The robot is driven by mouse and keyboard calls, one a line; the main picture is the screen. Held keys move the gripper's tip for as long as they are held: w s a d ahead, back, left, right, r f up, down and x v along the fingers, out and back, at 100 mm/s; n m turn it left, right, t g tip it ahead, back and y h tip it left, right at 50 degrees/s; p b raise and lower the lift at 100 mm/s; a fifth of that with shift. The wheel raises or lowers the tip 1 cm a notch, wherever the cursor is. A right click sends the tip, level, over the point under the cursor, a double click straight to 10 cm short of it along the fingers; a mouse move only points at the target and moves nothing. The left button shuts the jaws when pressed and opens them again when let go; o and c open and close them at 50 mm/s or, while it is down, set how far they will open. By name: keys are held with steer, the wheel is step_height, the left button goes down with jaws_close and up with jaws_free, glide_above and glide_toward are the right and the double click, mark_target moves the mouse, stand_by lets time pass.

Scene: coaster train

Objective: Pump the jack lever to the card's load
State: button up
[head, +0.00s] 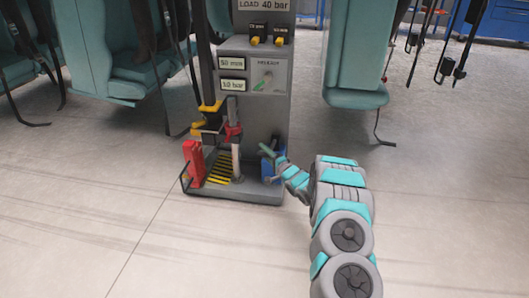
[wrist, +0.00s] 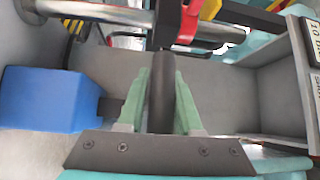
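The card (head: 263,5) at the top of the grey test stand reads LOAD 40 bar. Below it, one plate reads 50 mm and another (head: 232,85) seems to read 10 bar. My gripper (head: 264,149) is low at the stand's right side, by a blue block (head: 267,168). In the wrist view its green fingers (wrist: 162,75) lie close against both sides of a dark round bar, which looks like the jack lever (wrist: 162,100). The blue block (wrist: 50,100) is left of the fingers there. The lever is hard to make out in the head view.
A red block (head: 193,163) and a yellow-black striped plate (head: 222,168) are on the stand's base. Teal seats with hanging straps (head: 355,60) flank the stand. The floor in front is clear.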

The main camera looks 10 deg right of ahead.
jaws_close()
steer(key=shift+r, duration=0.1)
stand_by(0.8)
